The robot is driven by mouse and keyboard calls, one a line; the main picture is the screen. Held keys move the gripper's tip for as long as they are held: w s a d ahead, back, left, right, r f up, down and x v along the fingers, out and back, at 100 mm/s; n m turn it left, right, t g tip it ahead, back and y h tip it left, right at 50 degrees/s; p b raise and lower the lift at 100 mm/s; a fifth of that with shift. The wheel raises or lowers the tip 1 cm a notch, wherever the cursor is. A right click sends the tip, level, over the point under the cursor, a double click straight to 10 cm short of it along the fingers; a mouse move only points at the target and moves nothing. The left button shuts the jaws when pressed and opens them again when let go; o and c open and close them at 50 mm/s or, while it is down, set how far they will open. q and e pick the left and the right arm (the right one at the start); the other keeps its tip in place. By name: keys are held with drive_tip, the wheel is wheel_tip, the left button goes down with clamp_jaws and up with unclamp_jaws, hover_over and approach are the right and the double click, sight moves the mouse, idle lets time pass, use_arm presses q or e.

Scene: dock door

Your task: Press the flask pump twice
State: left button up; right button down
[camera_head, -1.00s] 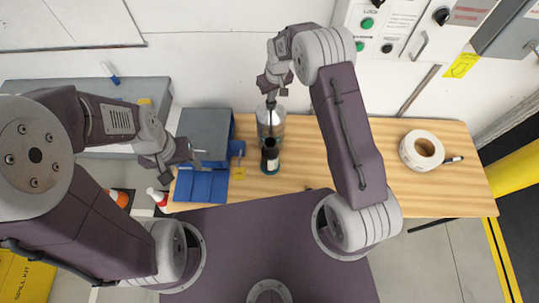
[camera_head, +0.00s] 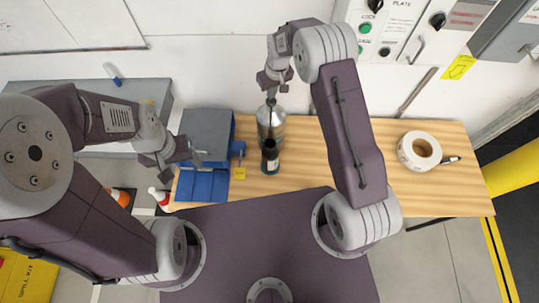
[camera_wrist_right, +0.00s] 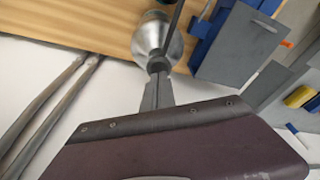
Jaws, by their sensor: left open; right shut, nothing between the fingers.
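The silver flask (camera_head: 271,122) stands upright at the back edge of the wooden bench. Its dark pump top is just under my right gripper (camera_head: 271,96), which points down from above and is shut and empty. In the right wrist view the shut fingers (camera_wrist_right: 157,88) reach to the dark pump head (camera_wrist_right: 157,64) on top of the round silver flask (camera_wrist_right: 158,38). They look touching or very close; I cannot tell which. My left gripper (camera_head: 198,157) is open and empty over the blue-and-grey box at the left.
A dark bottle (camera_head: 270,158) stands right in front of the flask. The grey box with a blue front (camera_head: 203,185) is to its left. A white tape roll (camera_head: 419,150) and a marker (camera_head: 452,160) lie at the right. The bench between is clear, apart from my right arm above.

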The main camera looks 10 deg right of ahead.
drive_tip(key=shift+r, duration=0.1)
wheel_tip(320, 180, up, 6)
drive_tip(key=p, duration=0.4)
idle(0.4)
drive_tip(key=s+d+f+m+b, duration=0.1)
drive_tip(key=s+d+f+b, duration=0.1)
drive_tip(key=s+b, duration=0.3)
drive_tip(key=s+d+f+m+b, duration=0.1)
drive_tip(key=s+f+b, duration=0.4)
drive_tip(key=s, duration=0.8)
drive_tip(key=s+d+f+m+b, duration=0.2)
drive_tip(key=s+d+f+b, duration=0.1)
drive_tip(key=s+b, duration=0.4)
drive_tip(key=shift+s+d+f+g+h, duration=0.2)
drive_tip(key=shift+s+f+g+h, duration=0.25)
drive_tip(key=shift+s, duration=0.55)
